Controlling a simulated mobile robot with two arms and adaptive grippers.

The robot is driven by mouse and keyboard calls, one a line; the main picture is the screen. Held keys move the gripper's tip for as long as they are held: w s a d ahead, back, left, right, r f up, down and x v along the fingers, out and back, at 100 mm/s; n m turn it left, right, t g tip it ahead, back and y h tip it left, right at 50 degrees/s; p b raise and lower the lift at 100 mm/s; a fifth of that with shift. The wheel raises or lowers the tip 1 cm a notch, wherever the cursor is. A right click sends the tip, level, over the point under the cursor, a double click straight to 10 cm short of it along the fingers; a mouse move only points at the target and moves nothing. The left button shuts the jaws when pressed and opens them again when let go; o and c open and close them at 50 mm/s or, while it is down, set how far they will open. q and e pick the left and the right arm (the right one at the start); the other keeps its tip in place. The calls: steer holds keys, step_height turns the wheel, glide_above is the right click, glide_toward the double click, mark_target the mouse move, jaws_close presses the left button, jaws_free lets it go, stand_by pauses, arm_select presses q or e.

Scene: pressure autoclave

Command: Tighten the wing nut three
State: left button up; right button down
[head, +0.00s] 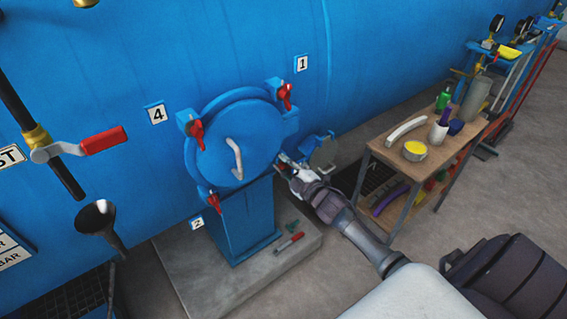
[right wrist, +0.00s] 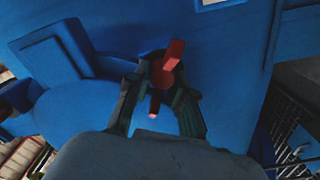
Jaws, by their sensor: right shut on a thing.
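The round blue autoclave door (head: 215,155) is closed against the blue tank, with a pale handle (head: 236,158) on its face. My right gripper (head: 284,166) is at the door's lower right edge. In the right wrist view my right gripper (right wrist: 160,92) is shut on a red wing nut (right wrist: 173,55), whose wings stick out above and below between the fingers. Its number plate is not visible. Other red wing nuts show near plate 1 (head: 285,96), near plate 4 (head: 197,134) and near plate 2 (head: 213,199). My left gripper is out of view.
A wooden shelf cart (head: 437,159) with bottles and a yellow-topped tin (head: 415,151) stands right of my right arm. A red marker-like item (head: 290,242) lies on the concrete plinth (head: 185,270). A red-handled valve (head: 103,141) and black funnel (head: 97,218) are at left.

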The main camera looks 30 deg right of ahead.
steer(key=m, duration=0.3)
steer(key=m+p, duration=0.1)
steer(key=m, duration=0.2)
steer(key=shift+d+r+m, duration=0.15)
steer(key=shift+d+m, duration=0.05)
steer(key=shift+m, duration=0.1)
steer(key=m, duration=0.5)
steer(key=shift+d+p, duration=0.15)
steer(key=shift+p, duration=0.25)
steer(key=c, duration=1)
jaws_free()
steer(key=s+d, duration=0.1)
steer(key=s, duration=1.1)
steer(key=shift+m, duration=0.3)
